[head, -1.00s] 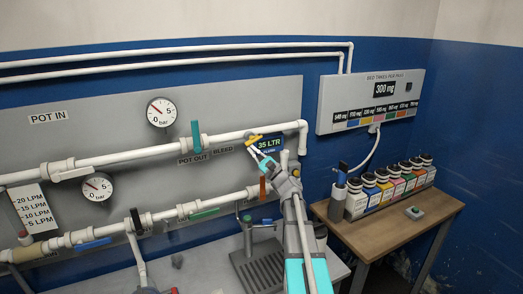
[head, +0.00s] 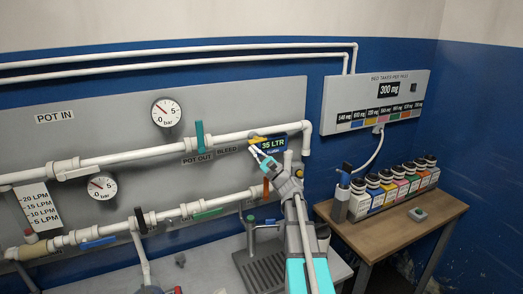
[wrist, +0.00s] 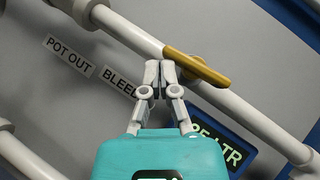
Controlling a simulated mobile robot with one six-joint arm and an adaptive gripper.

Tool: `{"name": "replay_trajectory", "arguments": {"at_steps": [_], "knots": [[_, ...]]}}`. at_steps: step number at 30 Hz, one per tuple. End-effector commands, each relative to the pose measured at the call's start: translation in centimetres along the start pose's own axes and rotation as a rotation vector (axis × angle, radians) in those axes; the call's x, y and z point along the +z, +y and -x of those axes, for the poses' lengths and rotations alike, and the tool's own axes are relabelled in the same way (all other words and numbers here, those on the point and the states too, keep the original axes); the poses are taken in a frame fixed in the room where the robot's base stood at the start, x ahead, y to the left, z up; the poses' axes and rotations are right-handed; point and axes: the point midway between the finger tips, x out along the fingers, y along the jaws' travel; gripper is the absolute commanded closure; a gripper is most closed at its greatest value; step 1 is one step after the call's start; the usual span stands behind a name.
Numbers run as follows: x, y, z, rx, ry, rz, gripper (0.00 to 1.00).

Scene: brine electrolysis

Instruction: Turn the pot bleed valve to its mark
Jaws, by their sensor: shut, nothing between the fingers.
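The pot bleed valve has a yellow handle (wrist: 198,68) that lies across the upper white pipe above the BLEED label in the wrist view. The handle is nearly in line with the pipe, at a slight angle to it. In the head view it is a small yellow patch (head: 257,140) left of the 35 LTR display. My gripper (wrist: 161,68) is shut and empty. Its fingertips are close beside the handle's left end; I cannot tell whether they touch it. In the head view my gripper (head: 255,149) is just below the handle. I cannot make out the valve's mark.
The BLEED label (wrist: 120,83) and the 35 LTR display (head: 272,143) are close to my gripper. The wooden table (head: 400,232) with several bottles stands to the right.

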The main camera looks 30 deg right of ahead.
Motion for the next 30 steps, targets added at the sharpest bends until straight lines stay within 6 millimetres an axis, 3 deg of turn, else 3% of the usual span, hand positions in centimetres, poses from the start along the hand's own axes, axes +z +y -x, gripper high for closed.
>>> {"name": "replay_trajectory", "arguments": {"at_steps": [14, 28, 30], "knots": [[-0.5, 0.5, 0.6, 0.000, 0.000, 0.000, 1.00], [-2.7, 2.5, 2.9, 0.000, 0.000, 0.000, 1.00], [-2.4, 2.8, 3.9, 0.000, 0.000, 0.001, 1.00]]}}
